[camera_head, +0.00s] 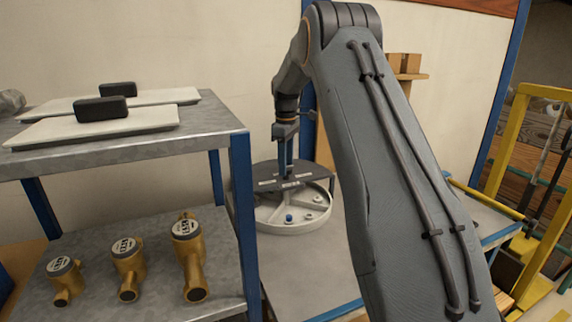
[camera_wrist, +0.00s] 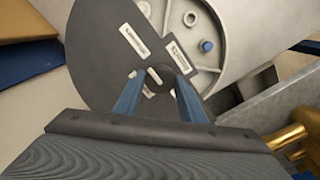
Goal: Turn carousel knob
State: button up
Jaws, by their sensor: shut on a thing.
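The carousel (camera_head: 296,218) is a round pale tray with divided compartments, standing on the bench beyond the shelf. A dark cover plate (camera_head: 265,178) with white labels lies over part of it, and it fills the upper middle of the wrist view (camera_wrist: 95,50). The round dark knob (camera_wrist: 160,78) is at the middle of the cover in the wrist view. My gripper (camera_wrist: 160,92) has its two blue fingers on either side of the knob, shut on it. In the head view my gripper (camera_head: 287,172) reaches down onto the carousel from above. A blue piece (camera_head: 289,218) sits in an open compartment.
A metal shelf (camera_head: 200,145) stands at the left, close to the carousel. Its top holds white trays with black blocks (camera_head: 118,89); its lower level holds brass meters (camera_head: 187,230). A yellow frame (camera_head: 493,145) stands at the right.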

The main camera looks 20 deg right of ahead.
jog(key=shift+m, duration=0.3)
jog(key=m, duration=0.8)
jog(key=shift+m+b, duration=0.4)
jog(key=m, duration=0.4)
jog(key=shift+r+m, duration=0.1)
jog(key=shift+m, duration=2.1)
jog(key=shift+b, duration=0.3)
jog(key=o, duration=1)
